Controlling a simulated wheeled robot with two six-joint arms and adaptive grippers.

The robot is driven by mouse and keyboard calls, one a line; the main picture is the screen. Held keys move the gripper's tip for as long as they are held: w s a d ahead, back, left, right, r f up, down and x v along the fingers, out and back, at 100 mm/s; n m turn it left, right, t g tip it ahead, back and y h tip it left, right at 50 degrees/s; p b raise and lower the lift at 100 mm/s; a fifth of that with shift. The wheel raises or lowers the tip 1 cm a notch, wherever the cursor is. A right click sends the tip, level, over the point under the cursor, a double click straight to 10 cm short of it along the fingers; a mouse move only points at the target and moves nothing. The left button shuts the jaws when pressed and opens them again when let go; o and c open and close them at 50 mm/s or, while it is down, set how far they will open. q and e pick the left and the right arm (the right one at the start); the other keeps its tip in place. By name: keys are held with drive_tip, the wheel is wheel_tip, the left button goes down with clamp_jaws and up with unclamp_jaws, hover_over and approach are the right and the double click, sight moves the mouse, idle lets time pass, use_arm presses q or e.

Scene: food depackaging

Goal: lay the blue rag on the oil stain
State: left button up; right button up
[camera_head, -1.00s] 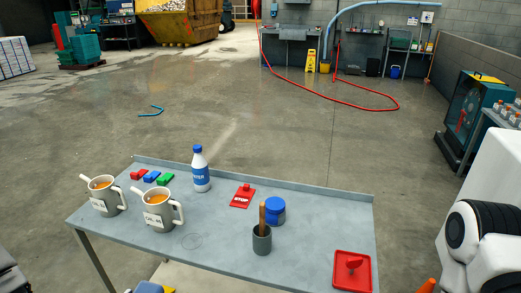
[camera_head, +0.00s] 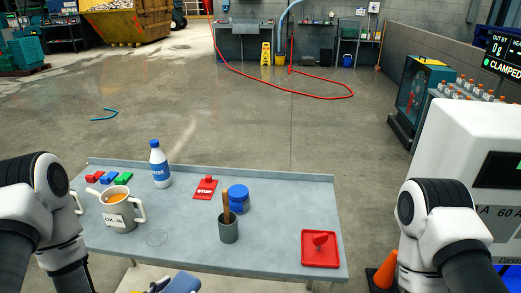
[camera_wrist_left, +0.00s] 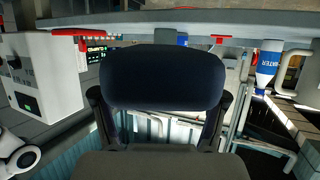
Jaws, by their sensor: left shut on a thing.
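My left gripper (camera_wrist_left: 160,135) fills the middle of the left wrist view, its fingers shut on a dark blue, rounded, padded-looking thing, which I take as the blue rag (camera_wrist_left: 163,78). It hides most of what lies behind it. In the head view the left arm enters at the left, but its gripper is not clearly seen. A blue and grey shape (camera_head: 180,284) is cut off at the bottom edge; I cannot tell what it is. A faint ring-shaped mark (camera_head: 157,239) lies on the table, possibly the oil stain. My right gripper is out of view.
The grey table (camera_head: 270,258) holds a mug (camera_head: 119,211), a water bottle (camera_head: 160,165), a blue-lidded jar (camera_head: 238,198), a grey cup with a wooden handle (camera_head: 228,229) and a red tray (camera_head: 306,259). A white machine (camera_head: 465,150) and orange cone (camera_head: 385,268) stand right.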

sight(187, 277)
use_arm(q)
drive_tip(key=shift+n+t+y, duration=0.3)
drive_tip(key=shift+n+y, duration=0.3)
drive_tip(key=shift+y, duration=0.1)
drive_tip(key=w+d, duration=0.2)
drive_tip(key=d, duration=0.1)
drive_tip(key=w+d+f, duration=0.1)
drive_tip(key=d, duration=0.1)
drive_tip(key=shift+d+b, duration=0.15)
drive_tip(key=shift+b, duration=0.15)
drive_tip(key=shift+w+r+n+y, duration=0.25)
drive_tip(key=shift+n+y, duration=0.25)
drive_tip(key=a+y, duration=0.1)
drive_tip(key=a+n+y, duration=0.1)
drive_tip(key=n, duration=0.1)
drive_tip(key=shift+w+a+r+t+y, duration=0.35)
drive_tip(key=shift+a+t+y, duration=0.05)
drive_tip(key=shift+w+a+n+y, duration=0.1)
drive_tip(key=shift+a+n+y, duration=0.15)
drive_tip(key=shift+n+y, duration=0.2)
